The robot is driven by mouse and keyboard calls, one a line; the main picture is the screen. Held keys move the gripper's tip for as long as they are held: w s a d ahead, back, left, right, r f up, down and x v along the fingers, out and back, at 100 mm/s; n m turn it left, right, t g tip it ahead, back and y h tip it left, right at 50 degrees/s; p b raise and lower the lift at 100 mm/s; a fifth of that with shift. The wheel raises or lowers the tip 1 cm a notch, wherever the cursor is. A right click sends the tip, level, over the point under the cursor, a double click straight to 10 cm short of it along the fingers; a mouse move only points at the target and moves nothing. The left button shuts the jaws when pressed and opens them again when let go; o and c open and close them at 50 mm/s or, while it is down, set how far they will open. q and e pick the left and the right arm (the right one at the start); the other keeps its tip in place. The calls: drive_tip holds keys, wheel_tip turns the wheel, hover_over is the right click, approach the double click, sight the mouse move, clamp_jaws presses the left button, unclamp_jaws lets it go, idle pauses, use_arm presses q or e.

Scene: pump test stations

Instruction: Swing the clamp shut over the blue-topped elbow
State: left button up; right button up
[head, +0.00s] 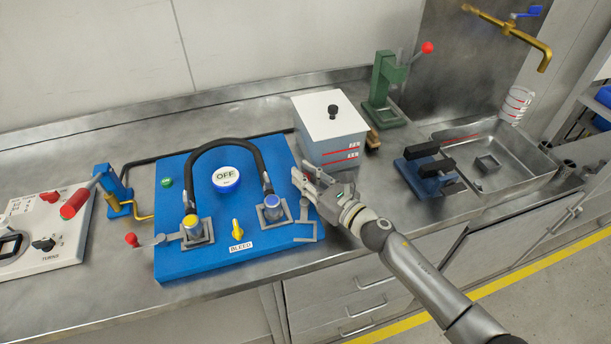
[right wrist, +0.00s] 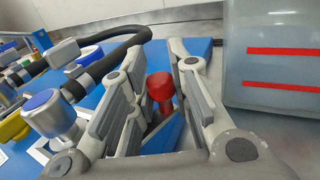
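The blue-topped elbow (head: 272,204) stands at the right of the blue board (head: 200,262), at one end of a black hose. Its blue cap shows at the left of the right wrist view (right wrist: 45,108). Grey clamp parts (head: 304,238) lie just right of the elbow, and the clamp is not over its cap. My right gripper (head: 305,178) is open, with gaps beside the knob. My left gripper is not in view.
A yellow-topped elbow (head: 191,224) with a red-knobbed clamp (head: 133,240) stands at the board's left. A grey-white box (head: 325,130) stands close behind my right gripper. A yellow bleed handle (head: 237,229) sits between the elbows. A metal tray (head: 525,180) is far right.

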clamp_jaws()
drive_tip(key=shift+s+d+m+t+h, duration=0.1)
drive_tip(key=shift+d+m+t+h, duration=0.3)
drive_tip(key=shift+m+t+h, duration=0.5)
drive_tip(key=shift+s+d+m+t+h, duration=0.1)
drive_tip(key=shift+d+m+t+h, duration=0.4)
drive_tip(key=shift+h, duration=0.6)
drive_tip(key=shift+a, duration=0.15)
drive_tip(key=o, duration=0.7)
unclamp_jaws()
drive_tip(key=shift+o, duration=0.2)
drive_tip(key=v, duration=1.2)
